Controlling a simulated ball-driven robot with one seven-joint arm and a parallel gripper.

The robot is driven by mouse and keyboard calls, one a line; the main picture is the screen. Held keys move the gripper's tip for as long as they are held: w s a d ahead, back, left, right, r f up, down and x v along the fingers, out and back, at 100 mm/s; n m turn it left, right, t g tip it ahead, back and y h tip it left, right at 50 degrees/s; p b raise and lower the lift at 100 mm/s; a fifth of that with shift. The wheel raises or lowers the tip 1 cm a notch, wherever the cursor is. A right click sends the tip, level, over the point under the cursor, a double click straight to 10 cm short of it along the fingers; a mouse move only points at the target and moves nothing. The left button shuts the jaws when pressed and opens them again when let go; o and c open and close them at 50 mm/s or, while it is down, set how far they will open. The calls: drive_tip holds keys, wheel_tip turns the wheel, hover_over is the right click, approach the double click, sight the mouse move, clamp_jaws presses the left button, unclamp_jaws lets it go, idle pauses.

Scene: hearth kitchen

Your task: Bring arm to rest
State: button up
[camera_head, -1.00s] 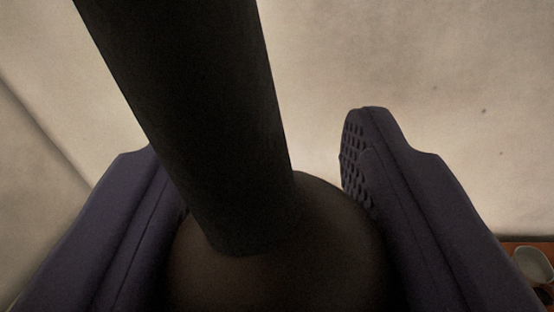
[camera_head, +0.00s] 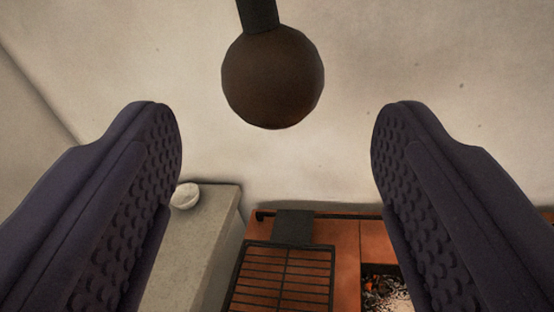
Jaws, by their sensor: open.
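My gripper (camera_head: 277,145) is open and empty, with its two dark, studded fingers wide apart at the left and right of the view. Between and beyond the fingertips, near the top, is a dark brown ball (camera_head: 273,78) with a dark bar (camera_head: 258,14) rising from it. I see no contact between the fingers and the ball.
Below are a black grill rack (camera_head: 284,247) on an orange-red hearth (camera_head: 346,246) and a pit of embers (camera_head: 388,287) at the right. A white bowl (camera_head: 186,196) stands on a grey counter (camera_head: 205,243) at the left. A pale wall (camera_head: 450,60) fills the background.

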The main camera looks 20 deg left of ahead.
idle(0.4)
drive_tip(key=s+d+r+n+g+b, duration=0.1)
drive_tip(key=s+d+r+b, duration=0.3)
drive_tip(key=d+r+b, duration=0.3)
drive_tip(key=s+d+r+b, duration=0.3)
drive_tip(key=d+r+b, duration=0.2)
drive_tip(key=r+b, duration=0.3)
drive_tip(key=s+d+r+h+b, duration=0.1)
drive_tip(key=s+d+r, duration=0.2)
drive_tip(key=s, duration=0.3)
drive_tip(key=s+d+r+g+h, duration=0.1)
drive_tip(key=s+d+r, duration=0.1)
drive_tip(key=s+d, duration=0.2)
drive_tip(key=shift+s+d+r+m+h+b, duration=0.15)
drive_tip(key=shift+s+r+m+h+b, duration=0.2)
drive_tip(key=shift+s, duration=0.75)
